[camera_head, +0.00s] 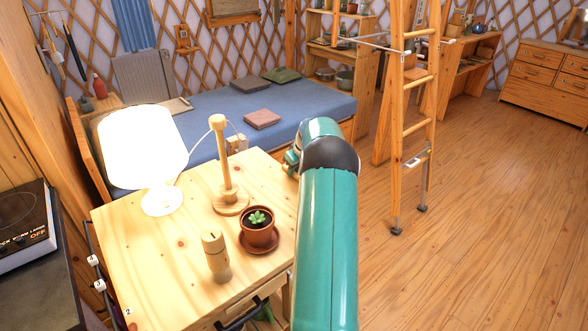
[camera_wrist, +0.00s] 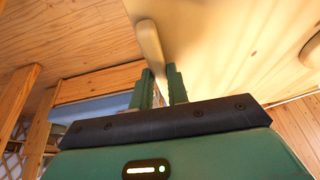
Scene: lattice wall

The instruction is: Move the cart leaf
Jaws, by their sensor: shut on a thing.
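The cart (camera_head: 130,240) has a pale wooden top and stands at the lower left in the head view. In the wrist view a broad pale panel (camera_wrist: 220,40), seemingly the cart leaf, fills the upper right. My gripper (camera_wrist: 160,76) is shut on a pale wooden bar (camera_wrist: 150,42) that meets this panel. The bar looks like part of the leaf, but the join is not clear. In the head view my arm reaches along the cart's right side. It hides my fingers and the leaf there.
On the cart top stand a lit lamp (camera_head: 142,145), a wooden post (camera_head: 225,165), a potted succulent (camera_head: 259,230) and a wooden shaker (camera_head: 216,257). A blue bed (camera_head: 215,108) lies behind the cart. A ladder (camera_head: 416,110) stands right; open floor (camera_head: 490,220) lies beyond it.

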